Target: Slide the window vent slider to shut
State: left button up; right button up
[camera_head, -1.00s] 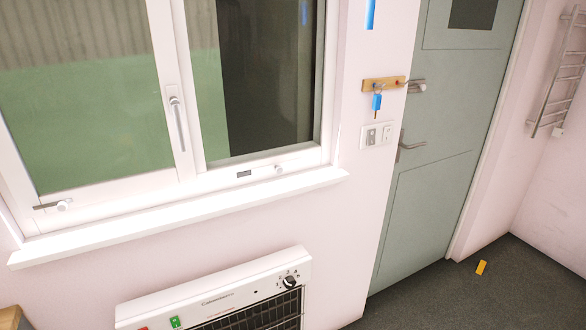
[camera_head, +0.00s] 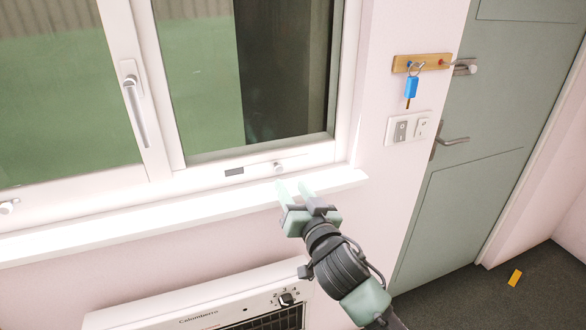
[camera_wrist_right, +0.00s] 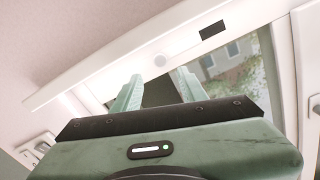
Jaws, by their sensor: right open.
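The window's bottom frame carries a small dark grey rectangle (camera_head: 234,171), which looks like the vent slider; I cannot tell its position. A pale round knob (camera_head: 279,168) sits to its right. Both the rectangle (camera_wrist_right: 213,30) and the knob (camera_wrist_right: 160,60) also show in the right wrist view. My right gripper (camera_head: 293,187) is open and empty, in front of the sill just below the knob in the head view. In the wrist view its two green fingers (camera_wrist_right: 159,78) point towards the knob, which appears between them, apparently without contact. My left gripper is not in view.
The white sill (camera_head: 180,212) juts out below the window. A white heater (camera_head: 200,305) stands under it. To the right are a key rack (camera_head: 422,63) with a blue-tagged key (camera_head: 411,88), switches (camera_head: 408,128) and a grey-green door (camera_head: 450,210).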

aim_at(280, 169)
jog(key=p+x, duration=0.1)
jog(key=x, duration=0.6)
jog(key=shift+a+f, duration=0.1)
jog(key=shift+a, duration=0.05)
grip_shut()
dwell(1.2)
